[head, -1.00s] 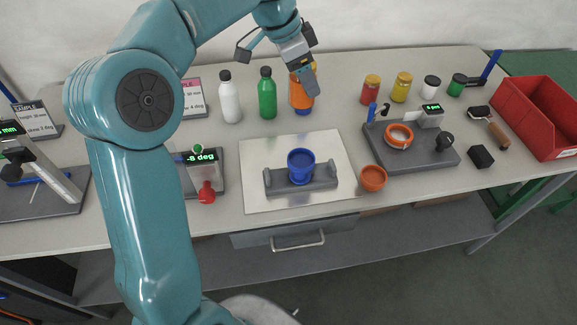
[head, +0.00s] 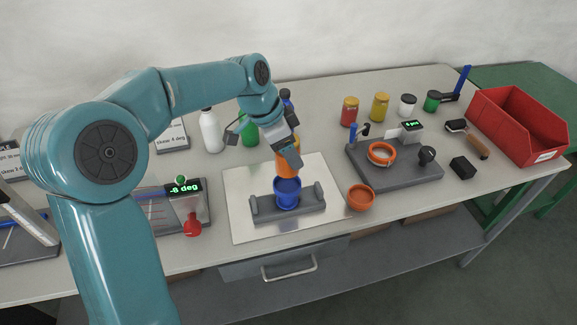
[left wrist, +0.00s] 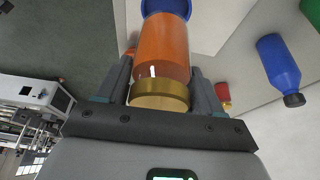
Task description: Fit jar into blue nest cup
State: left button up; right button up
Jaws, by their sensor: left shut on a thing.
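The orange jar (head: 288,166) with a gold lid (left wrist: 160,95) is between the fingers of my left gripper (head: 287,150). The left gripper is shut on the jar, one finger on each side in the left wrist view (left wrist: 160,88). The blue nest cup (head: 287,192) stands in a grey cradle (head: 312,203) on a metal plate. The jar is upright over the cup, its lower end at the cup's mouth. In the left wrist view the cup's rim (left wrist: 167,6) shows just beyond the jar. I cannot tell how far the jar is inside. My right gripper is out of view.
An orange bowl (head: 361,198) stands right of the metal plate (head: 240,220). A grey fixture with an orange ring (head: 381,154) is farther right. White (head: 210,132), green (head: 249,132) and blue bottles (left wrist: 278,65) stand behind. A red bin (head: 512,130) is at the far right.

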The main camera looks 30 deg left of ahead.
pick_arm(q)
jog(key=shift+f, duration=0.45)
notch_tip(320, 180, down, 4)
jog(key=shift+s+r, duration=0.15)
jog(key=shift+r, duration=0.1)
jog(key=shift+w+f, duration=0.2)
jog(key=shift+f, duration=0.25)
jog(key=shift+s+f+b, duration=0.15)
jog(key=shift+f+b, duration=0.05)
jog(key=shift+b, duration=0.1)
jog(key=o, duration=1.3)
jog(key=shift+c, duration=0.2)
jog(key=v, duration=1.2)
jog(key=shift+r, duration=0.3)
